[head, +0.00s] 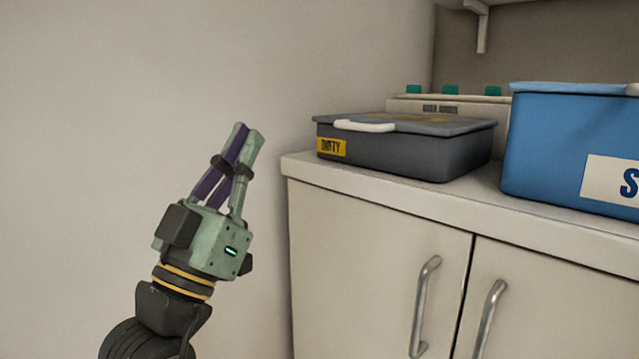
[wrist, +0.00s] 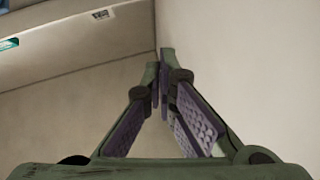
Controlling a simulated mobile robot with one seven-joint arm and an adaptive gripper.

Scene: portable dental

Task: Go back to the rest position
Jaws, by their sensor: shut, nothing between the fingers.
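My gripper (head: 246,131) is raised and points upward in the head view, in front of the bare wall and left of the cabinet. Its pale green fingers with purple pads come together at the tips, with nothing between them. In the wrist view my gripper (wrist: 163,55) also shows shut and empty, its fingertips meeting near the middle. It is apart from the cabinet and the boxes.
A white cabinet (head: 375,240) with metal handles stands at the right. On its top are a closed grey box (head: 400,150) with a yellow label and a blue box (head: 555,140). A pale unit (head: 465,108) with green knobs is behind. The left side is clear.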

